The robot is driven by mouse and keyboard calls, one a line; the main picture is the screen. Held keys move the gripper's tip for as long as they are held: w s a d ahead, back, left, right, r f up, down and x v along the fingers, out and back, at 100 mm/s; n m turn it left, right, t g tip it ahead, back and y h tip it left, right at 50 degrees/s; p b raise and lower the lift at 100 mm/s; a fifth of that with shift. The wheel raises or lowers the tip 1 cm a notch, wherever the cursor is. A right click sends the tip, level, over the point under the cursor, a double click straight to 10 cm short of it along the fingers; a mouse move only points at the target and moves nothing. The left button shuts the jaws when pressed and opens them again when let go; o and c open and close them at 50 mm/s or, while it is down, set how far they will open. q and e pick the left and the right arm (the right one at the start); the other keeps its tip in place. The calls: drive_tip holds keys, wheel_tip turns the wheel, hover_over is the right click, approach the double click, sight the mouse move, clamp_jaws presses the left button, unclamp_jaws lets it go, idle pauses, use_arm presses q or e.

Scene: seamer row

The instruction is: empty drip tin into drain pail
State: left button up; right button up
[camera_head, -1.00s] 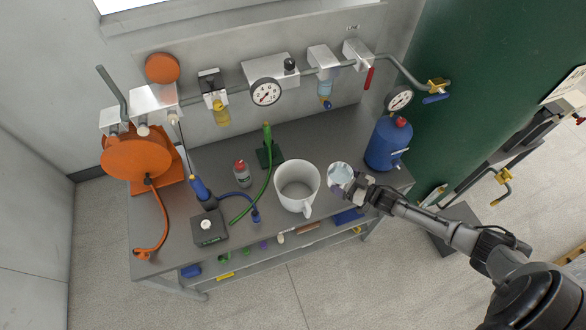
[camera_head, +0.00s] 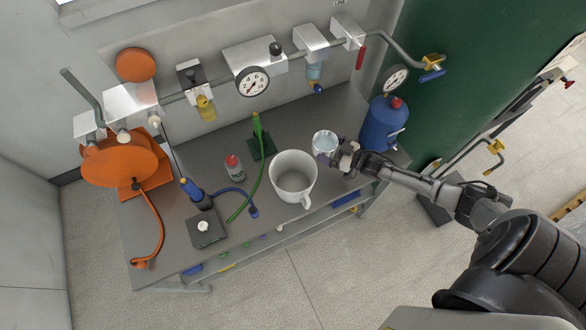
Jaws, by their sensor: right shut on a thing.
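The drip tin (camera_head: 324,141) is a small pale round tin with a light bluish inside. It is behind and to the right of the drain pail and looks roughly upright. My right gripper (camera_head: 337,157) is shut on the tin's near right side; its fingers hide part of the wall. I cannot tell how far the tin is above the bench. The drain pail (camera_head: 293,180) is a larger white pail with a handle at its front right. It stands upright on the bench, and its inside looks empty. My left gripper is out of view.
On the grey bench (camera_head: 205,160), a blue tank (camera_head: 383,128) stands right of the tin. A green hose stand (camera_head: 261,146), a red-capped bottle (camera_head: 234,167) and a dark box (camera_head: 206,228) are left of the pail. Gauges and valves line the wall pipe behind.

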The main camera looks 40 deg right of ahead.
drive_tip(key=shift+n+h, duration=0.5)
drive_tip(key=shift+n, duration=0.4)
drive_tip(key=r+p, duration=0.2)
drive_tip(key=a+r+p, duration=0.1)
drive_tip(key=r+p, duration=0.1)
drive_tip(key=p, duration=0.1)
drive_tip(key=r+p, duration=0.2)
drive_tip(key=shift+a+r+p, duration=0.3)
drive_tip(key=shift+a+r, duration=0.05)
drive_tip(key=shift+a+f, duration=0.1)
drive_tip(key=shift+f, duration=0.15)
drive_tip(key=shift+s+a+n+g, duration=0.1)
drive_tip(key=shift+a+n+g, duration=0.2)
drive_tip(key=shift+n, duration=0.1)
drive_tip(key=shift+r, duration=0.1)
drive_tip(key=shift+a+r+n+h+p, duration=0.15)
drive_tip(key=shift+n+h+p, duration=0.15)
drive_tip(key=shift+p, duration=0.1)
drive_tip(key=shift+a+r+n+h+p, duration=0.35)
drive_tip(key=shift+a+n+p, duration=0.15)
drive_tip(key=shift+a+p, duration=0.1)
drive_tip(key=shift+a+f+n, duration=0.2)
drive_tip(key=shift+a+n, duration=0.15)
drive_tip(key=shift+n, duration=0.05)
drive_tip(key=shift+a+f+n+h, duration=0.15)
drive_tip(key=shift+a+n+h, duration=0.15)
drive_tip(key=shift+a+h, duration=0.1)
